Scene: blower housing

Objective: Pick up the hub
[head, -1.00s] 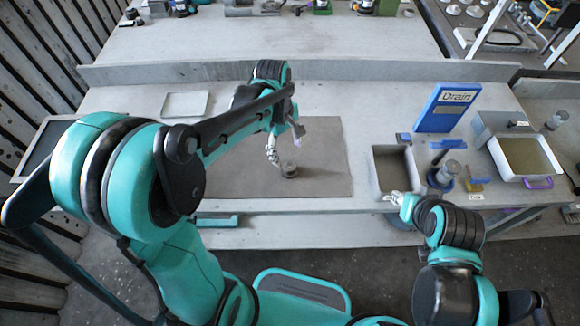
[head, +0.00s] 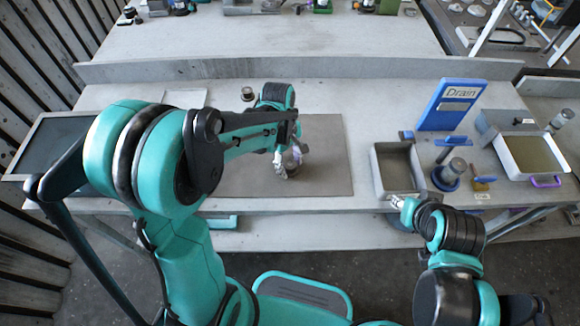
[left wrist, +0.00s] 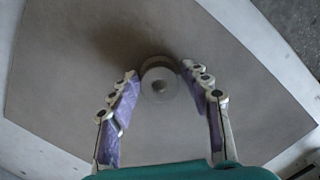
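The hub, a small round grey metal piece, stands on the brown-grey mat (head: 325,172). In the left wrist view the hub (left wrist: 160,86) shows from above as a pale disc with a central boss. My left gripper (head: 285,164) is low over the mat at the hub (head: 295,158), which is partly hidden by the fingers. In the left wrist view the left gripper (left wrist: 160,78) is open, with one finger on each side of the hub; a narrow gap shows on both sides. My right gripper (head: 396,201) is by the grey bin, its fingers too small to read.
A grey bin (head: 376,183), a blue "Drain" sign (head: 450,106) and a tray of liquid (head: 505,150) stand to the right. A small dark cylinder (head: 247,94) stands behind the mat. The mat's right part is clear.

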